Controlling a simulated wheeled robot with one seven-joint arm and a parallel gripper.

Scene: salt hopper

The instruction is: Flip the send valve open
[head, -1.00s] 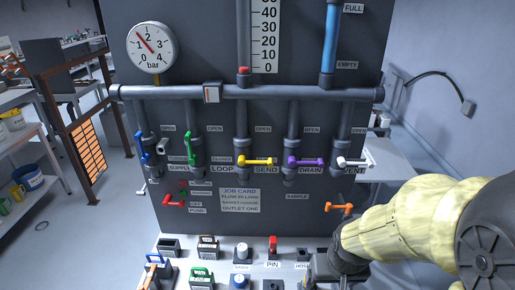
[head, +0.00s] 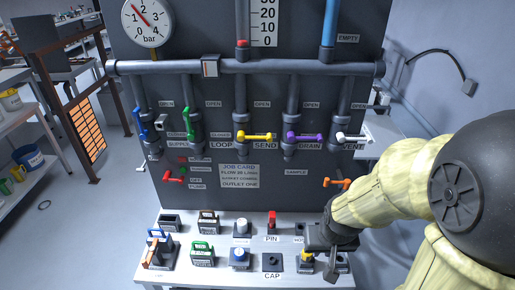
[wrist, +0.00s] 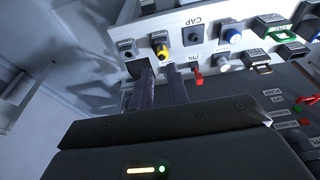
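The send valve has a yellow lever (head: 256,137) on the middle pipe of the dark panel. The lever lies level, pointing right, beside the SEND label. An OPEN label is above it on the panel. My gripper (head: 331,268) is low and to the right of the valve, pointing down over the right part of the bench. In the wrist view my gripper's two fingers (wrist: 158,72) stand apart with nothing seen between them. The send valve cannot be made out in the wrist view.
Blue (head: 138,123) and green (head: 190,122) levers stand upright on the left. Purple (head: 305,137) and white (head: 354,139) levers lie level on the right. An orange lever (head: 338,182) is near my arm. The bench (head: 205,275) below holds several small fittings.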

